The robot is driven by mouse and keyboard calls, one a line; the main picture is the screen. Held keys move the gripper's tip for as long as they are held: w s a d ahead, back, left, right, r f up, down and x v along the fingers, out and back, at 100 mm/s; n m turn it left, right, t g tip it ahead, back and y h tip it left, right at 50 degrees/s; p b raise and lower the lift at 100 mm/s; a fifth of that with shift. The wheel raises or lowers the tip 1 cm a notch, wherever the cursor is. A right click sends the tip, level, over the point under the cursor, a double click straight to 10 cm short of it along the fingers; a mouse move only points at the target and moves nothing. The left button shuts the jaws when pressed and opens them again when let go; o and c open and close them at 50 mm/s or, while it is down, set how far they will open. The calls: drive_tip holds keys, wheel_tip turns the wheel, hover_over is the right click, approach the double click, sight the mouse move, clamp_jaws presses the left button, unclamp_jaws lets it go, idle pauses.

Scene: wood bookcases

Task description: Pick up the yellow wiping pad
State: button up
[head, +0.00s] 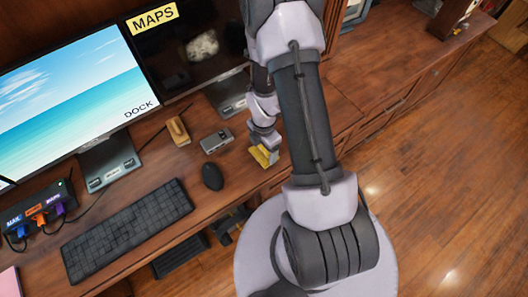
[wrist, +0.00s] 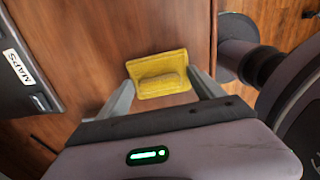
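The yellow wiping pad (head: 262,156) lies on the brown desk near its front edge, right of the black mouse. In the wrist view the pad (wrist: 157,75) is a flat yellow rectangle with a raised yellow grip along its middle. My gripper (head: 268,147) is down at the pad. In the wrist view the fingers of my gripper (wrist: 161,77) are spread wide, one at each side of the pad, with their tips near its left and right edges. I cannot tell whether the tips touch the pad. My arm hides part of the desk in the head view.
A black mouse (head: 212,177), a small grey box (head: 216,142) and a tan wooden object (head: 178,131) are to the left of the pad. A black keyboard (head: 127,230) and two monitors stand farther left and back. The desk on the right (head: 375,85) is mostly clear.

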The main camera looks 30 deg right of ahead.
drive_tip(key=shift+c, duration=1.4)
drive_tip(key=shift+r, duration=0.1)
drive_tip(key=shift+r, duration=0.3)
drive_tip(key=r+p, duration=0.1)
drive_tip(key=r, duration=0.2)
drive_tip(key=shift+s+p, duration=0.2)
drive_tip(key=shift+p, duration=0.2)
drive_tip(key=s+r+p, duration=0.1)
drive_tip(key=s+p, duration=0.7)
drive_tip(key=s, duration=0.7)
drive_tip(key=shift+s, duration=0.3)
